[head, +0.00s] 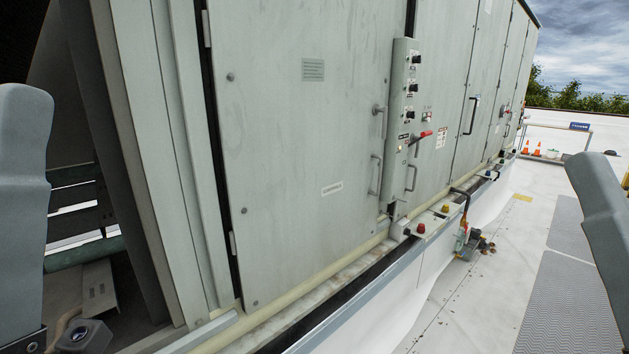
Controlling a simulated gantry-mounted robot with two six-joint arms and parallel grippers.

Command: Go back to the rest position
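Neither of my grippers is in view, so I cannot tell whether they are open or shut. A grey link of my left arm (24,200) stands upright at the left edge. A grey link of my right arm (598,215) slants in at the right edge. Both links look apart from the large grey roof cooler cabinet (295,130), whose door fills the middle of the head view and looks closed.
A narrow control panel (402,150) with a red lever (424,135) sticks out beside the door handle (376,175). A pipe fitting (467,240) stands on the white roof below. Grey walkway mats (570,300) lie at right. Orange cones (537,149) stand far back.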

